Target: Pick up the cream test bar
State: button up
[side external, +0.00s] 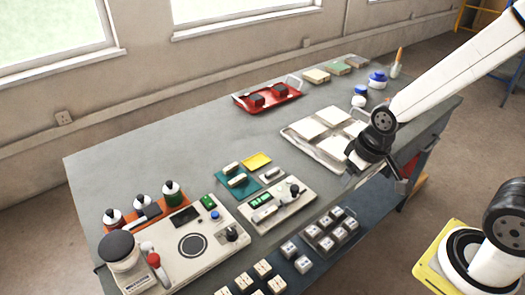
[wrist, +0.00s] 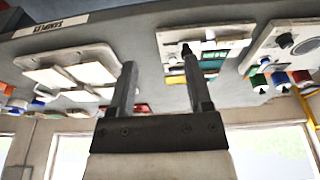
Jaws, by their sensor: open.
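Two short cream bars, one at the back (side external: 231,168) and one in front (side external: 238,180), lie on a teal mat (side external: 248,187) mid-table in the side view. A similar pale bar (side external: 271,174) lies on a small grey pad to their right. I cannot tell which is the test bar. My gripper (side external: 356,172) is at the table's front edge, right of the bars and apart from them. In the wrist view its two fingers (wrist: 160,66) are apart with nothing between them. The teal mat (wrist: 212,58) shows beyond the right finger; the bars are too small to tell there.
A white tray of tiles (side external: 332,160) lies close to my gripper. A small instrument with green displays (side external: 270,212) stands in front of the bars, and a large machine (side external: 160,262) and bottles (side external: 172,192) stand left.

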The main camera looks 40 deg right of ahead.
jog(key=m+g+y, duration=0.3)
jog(key=m+y, duration=0.3)
jog(key=m, duration=1.2)
send_near(269, 211)
jog(key=shift+s+a+f, duration=0.2)
jog(key=shift+s+f, duration=0.05)
jog(key=shift+f, duration=0.15)
jog(key=shift+x, duration=1.3)
jog(key=shift+w+x, duration=0.2)
jog(key=shift+x, duration=2.4)
jog(key=shift+c, duration=0.2)
grip_shut()
